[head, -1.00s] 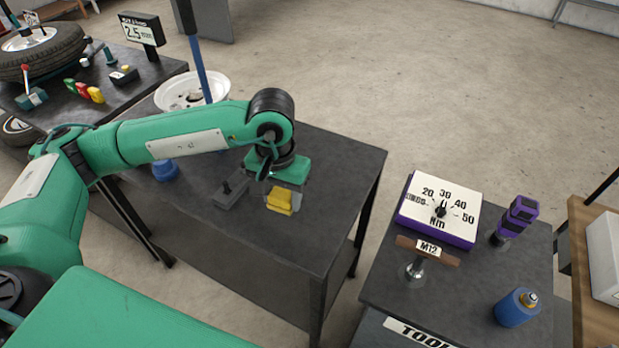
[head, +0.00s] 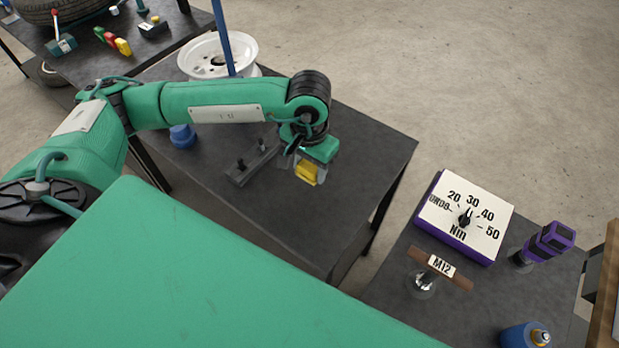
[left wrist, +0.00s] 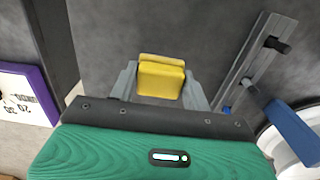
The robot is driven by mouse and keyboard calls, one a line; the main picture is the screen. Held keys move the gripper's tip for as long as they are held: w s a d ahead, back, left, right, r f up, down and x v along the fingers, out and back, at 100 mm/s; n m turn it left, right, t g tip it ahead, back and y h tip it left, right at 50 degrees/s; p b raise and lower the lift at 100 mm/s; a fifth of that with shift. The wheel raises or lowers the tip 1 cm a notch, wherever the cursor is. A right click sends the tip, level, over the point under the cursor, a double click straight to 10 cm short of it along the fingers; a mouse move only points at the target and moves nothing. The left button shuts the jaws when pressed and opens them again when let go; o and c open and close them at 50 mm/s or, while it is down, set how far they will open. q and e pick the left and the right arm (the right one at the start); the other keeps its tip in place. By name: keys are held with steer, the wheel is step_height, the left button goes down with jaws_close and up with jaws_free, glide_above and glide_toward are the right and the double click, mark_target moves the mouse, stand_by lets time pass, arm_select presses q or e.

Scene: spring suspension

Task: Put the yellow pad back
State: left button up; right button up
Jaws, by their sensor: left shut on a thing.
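The yellow pad (head: 306,172) is a small block held between the fingers of my left gripper (head: 312,168), over the middle dark table. It also shows in the left wrist view (left wrist: 161,78), with a grey finger on each side. The gap between the pad and the tabletop is hard to judge. A grey bar fixture (head: 253,162) with two black pegs stands just left of the pad, apart from it. It shows at the right in the left wrist view (left wrist: 252,62). My right gripper is not in view.
Red, green and yellow pieces (head: 112,40) stand in a row on the far left table. A white wheel rim (head: 216,54) and a blue cap (head: 182,136) are on the middle table. A purple dial box (head: 465,217) stands on the right table. The middle table's right part is clear.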

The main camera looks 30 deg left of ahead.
mark_target(309, 192)
arm_select(q)
steer(key=shift+f, duration=1.7)
step_height(309, 192, down, 3)
steer(key=shift+f+p, duration=0.1)
steer(key=shift+p, duration=0.45)
steer(key=shift+f, duration=0.2)
steer(key=o, duration=0.9)
steer(key=shift+o, duration=0.2)
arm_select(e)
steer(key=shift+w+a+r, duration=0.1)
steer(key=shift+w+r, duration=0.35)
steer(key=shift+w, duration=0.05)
arm_select(q)
steer(key=shift+r, duration=0.1)
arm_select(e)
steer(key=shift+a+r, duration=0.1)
